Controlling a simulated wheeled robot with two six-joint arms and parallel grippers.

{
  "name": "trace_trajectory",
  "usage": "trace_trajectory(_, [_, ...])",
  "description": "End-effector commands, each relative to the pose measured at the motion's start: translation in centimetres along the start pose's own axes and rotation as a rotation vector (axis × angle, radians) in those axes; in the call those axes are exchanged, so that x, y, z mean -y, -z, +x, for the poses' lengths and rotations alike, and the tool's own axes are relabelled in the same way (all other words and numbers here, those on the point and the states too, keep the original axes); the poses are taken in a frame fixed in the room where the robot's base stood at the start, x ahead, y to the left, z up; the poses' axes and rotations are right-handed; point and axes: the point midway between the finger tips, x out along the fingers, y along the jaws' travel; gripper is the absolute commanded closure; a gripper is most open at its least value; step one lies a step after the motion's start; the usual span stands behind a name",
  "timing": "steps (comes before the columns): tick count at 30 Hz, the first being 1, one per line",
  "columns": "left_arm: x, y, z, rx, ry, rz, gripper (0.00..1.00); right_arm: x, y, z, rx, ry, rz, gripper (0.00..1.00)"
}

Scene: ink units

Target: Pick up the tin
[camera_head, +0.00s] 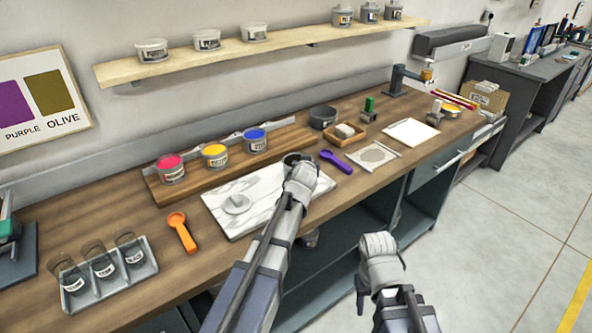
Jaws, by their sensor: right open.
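Small tins with pink (171,169), yellow (215,155) and blue (256,140) contents stand in a row on a wooden board on the bench. A dark round rim (291,158), perhaps of a tin, shows on the white marbled slab (226,222), mostly hidden behind my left gripper. My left gripper (299,172) is over the right part of the slab at that rim; its fingers are too hidden to show whether they hold it. My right gripper (379,246) is open and empty, in front of the bench and away from the tins.
A grey lid-like disc (237,203) lies on the slab. An orange scoop (181,231), a purple scoop (336,161) and a tray of glasses (105,275) lie around it. A dark bowl (323,117) stands behind. More tins sit on the shelf (190,61).

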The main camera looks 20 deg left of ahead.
Motion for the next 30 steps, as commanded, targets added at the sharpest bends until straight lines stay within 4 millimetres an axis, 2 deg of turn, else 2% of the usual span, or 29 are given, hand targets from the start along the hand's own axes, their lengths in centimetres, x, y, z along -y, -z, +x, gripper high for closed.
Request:
trace_trajectory(20, [-0.1,0.0,-0.1,0.001,-0.001,-0.001,1.0,0.0,0.0,0.0,0.0,0.0,0.0,0.5])
trace_trajectory(26, [-0.1,0.8,-0.4,0.001,-0.001,0.0,1.0,-0.1,-0.1,-0.9,0.0,0.0,0.0,0.5])
trace_trajectory(30, [0.0,2.1,-0.9,0.0,-0.001,0.0,1.0,-0.2,-0.1,-2.2,0.0,0.0,0.0,0.5])
